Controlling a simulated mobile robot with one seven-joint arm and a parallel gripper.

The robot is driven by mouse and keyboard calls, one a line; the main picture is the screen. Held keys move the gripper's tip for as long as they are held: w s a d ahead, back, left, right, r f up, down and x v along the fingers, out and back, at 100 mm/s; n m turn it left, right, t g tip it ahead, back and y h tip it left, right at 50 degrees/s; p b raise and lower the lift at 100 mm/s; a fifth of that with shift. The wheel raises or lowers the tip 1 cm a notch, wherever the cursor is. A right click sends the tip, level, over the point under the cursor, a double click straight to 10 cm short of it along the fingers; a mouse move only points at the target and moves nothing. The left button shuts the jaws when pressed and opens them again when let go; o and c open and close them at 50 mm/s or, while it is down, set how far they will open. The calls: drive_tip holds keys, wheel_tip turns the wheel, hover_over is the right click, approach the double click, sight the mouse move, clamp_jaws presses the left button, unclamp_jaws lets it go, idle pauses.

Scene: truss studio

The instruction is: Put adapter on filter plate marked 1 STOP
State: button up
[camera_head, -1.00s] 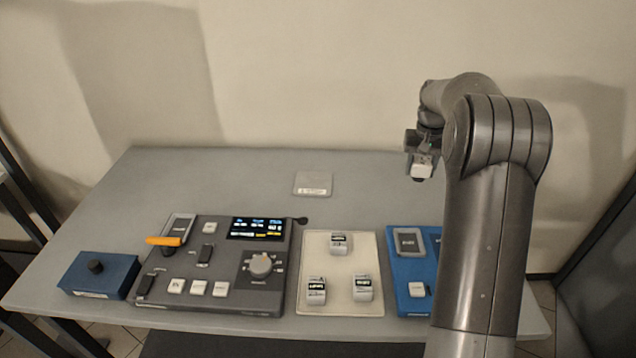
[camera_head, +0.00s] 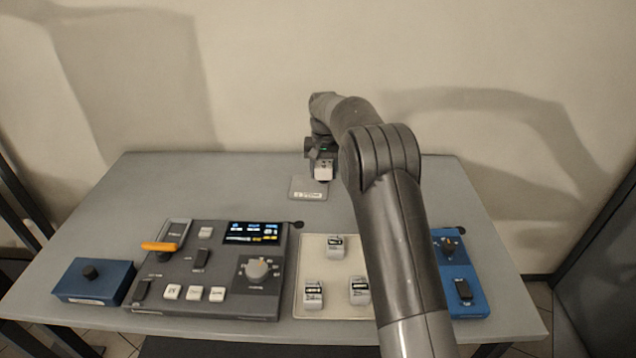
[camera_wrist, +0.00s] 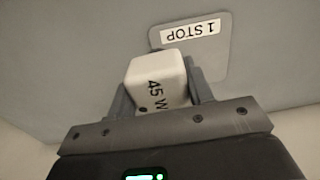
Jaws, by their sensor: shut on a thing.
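My gripper (camera_head: 323,182) is shut on a small white adapter (camera_wrist: 158,82), whose side reads "45 W" in the wrist view. The adapter also shows below my gripper in the head view (camera_head: 323,172). The filter plate (camera_head: 304,190) is a flat light-grey square at the back of the table. Its label reads "1 STOP" upside down in the wrist view, where the plate (camera_wrist: 215,62) lies beyond the adapter. The adapter appears above or near the plate's right part; I cannot tell the gap. My gripper hides part of the plate in the head view.
A grey control panel (camera_head: 220,262) with a lit screen stands at the front left. A blue box (camera_head: 95,280) is left of it. A cream tray (camera_head: 340,310) holds three small white blocks. A blue panel (camera_head: 470,285) is partly behind my arm. The table's back left is clear.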

sight(318, 191)
drive_tip(key=shift+w+a+f, duration=0.25)
drive_tip(key=shift+a+f, duration=0.25)
drive_tip(key=shift+a, duration=0.25)
drive_tip(key=shift+f, duration=2)
drive_tip(key=shift+f, duration=0.1)
drive_tip(key=o, duration=1.1)
drive_tip(key=shift+c, duration=0.2)
